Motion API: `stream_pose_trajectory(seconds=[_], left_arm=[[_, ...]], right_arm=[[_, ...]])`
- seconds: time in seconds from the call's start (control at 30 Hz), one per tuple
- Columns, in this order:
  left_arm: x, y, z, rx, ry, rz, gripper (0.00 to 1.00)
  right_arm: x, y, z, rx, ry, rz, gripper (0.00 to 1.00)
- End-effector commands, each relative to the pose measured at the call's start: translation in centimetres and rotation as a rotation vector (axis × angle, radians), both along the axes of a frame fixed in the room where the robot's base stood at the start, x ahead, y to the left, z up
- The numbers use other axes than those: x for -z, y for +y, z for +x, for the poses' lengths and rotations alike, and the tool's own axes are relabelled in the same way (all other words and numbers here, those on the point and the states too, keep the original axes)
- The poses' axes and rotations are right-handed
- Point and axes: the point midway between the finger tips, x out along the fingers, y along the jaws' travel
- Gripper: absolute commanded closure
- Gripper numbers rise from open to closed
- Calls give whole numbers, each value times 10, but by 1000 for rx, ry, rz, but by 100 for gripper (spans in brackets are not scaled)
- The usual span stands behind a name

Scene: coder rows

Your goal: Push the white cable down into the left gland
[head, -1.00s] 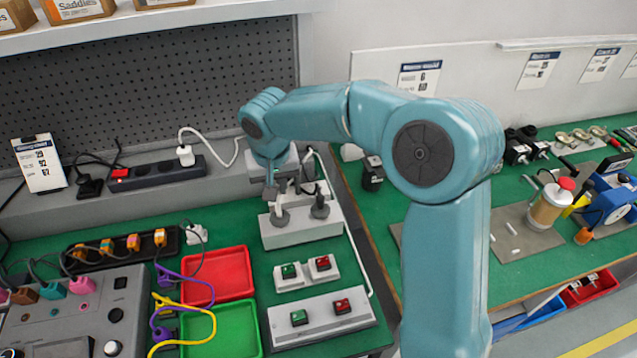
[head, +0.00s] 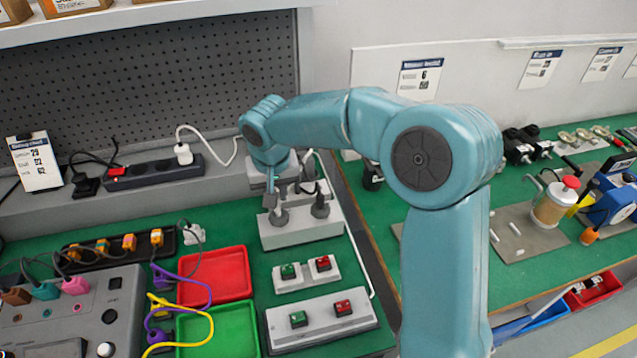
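A light grey block (head: 300,236) stands on the green bench with two dark grey glands on top, the left gland (head: 279,216) and the right gland (head: 320,207). My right gripper (head: 279,194) comes down from above, just over or at the left gland. Its fingers are small and partly covered by my wrist, so whether they are open or shut is unclear. A white cable (head: 353,237) runs down along the right side of the block. Any cable end at the left gland is hidden or too small to make out. My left gripper is out of view.
In front of the block are a small switch box (head: 306,275) and a larger one (head: 322,318). A red tray (head: 232,292) and a green tray (head: 245,343) stand left. A power strip (head: 165,175) with a white plug (head: 183,154) lies behind.

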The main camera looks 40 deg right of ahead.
Motion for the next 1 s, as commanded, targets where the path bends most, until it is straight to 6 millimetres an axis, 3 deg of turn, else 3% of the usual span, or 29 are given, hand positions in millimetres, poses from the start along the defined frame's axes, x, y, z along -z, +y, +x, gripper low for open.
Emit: stream_pose_trajectory(seconds=[1.0], left_arm=[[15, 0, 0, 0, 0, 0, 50]], right_arm=[[17, 0, 0, 0, 0, 0, 100]])
